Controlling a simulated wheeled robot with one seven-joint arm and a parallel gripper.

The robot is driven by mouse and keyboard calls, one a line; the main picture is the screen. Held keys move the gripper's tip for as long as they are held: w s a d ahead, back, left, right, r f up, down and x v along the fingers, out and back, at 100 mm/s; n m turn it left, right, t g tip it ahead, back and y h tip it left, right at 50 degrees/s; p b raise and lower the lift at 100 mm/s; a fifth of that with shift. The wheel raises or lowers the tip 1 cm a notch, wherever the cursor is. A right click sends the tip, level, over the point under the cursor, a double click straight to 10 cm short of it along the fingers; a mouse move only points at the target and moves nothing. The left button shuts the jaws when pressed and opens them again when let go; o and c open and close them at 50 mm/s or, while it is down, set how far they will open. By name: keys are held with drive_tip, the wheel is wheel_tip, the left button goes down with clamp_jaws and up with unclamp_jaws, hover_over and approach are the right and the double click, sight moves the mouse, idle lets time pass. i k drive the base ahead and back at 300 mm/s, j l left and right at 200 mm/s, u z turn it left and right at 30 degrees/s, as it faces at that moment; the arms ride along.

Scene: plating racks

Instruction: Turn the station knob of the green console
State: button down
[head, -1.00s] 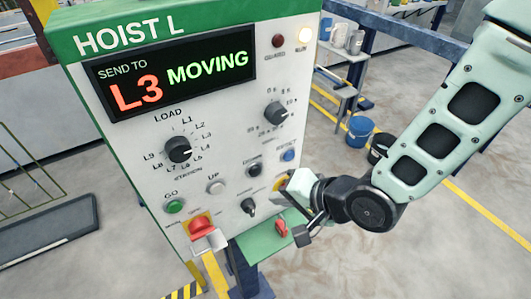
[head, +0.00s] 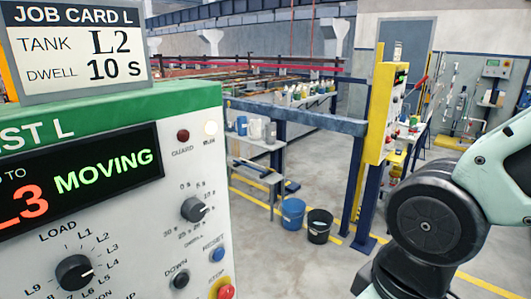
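The green-topped console (head: 110,112) fills the left side of the head view. Its black station knob (head: 75,272) sits at the lower left, ringed by LOAD and L-number marks; its pointer appears to face right, but the exact mark is unclear. The display (head: 80,190) reads L3, partly cut off, and MOVING in green. A job card (head: 75,50) above reads TANK L2, DWELL 10 S. My arm shows at the lower right, away from the console; my gripper is out of view.
Blue (head: 293,213) and black (head: 319,226) buckets stand on the floor behind. A yellow console (head: 380,115) stands farther back.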

sight(73, 273)
drive_tip(key=u, duration=1.3)
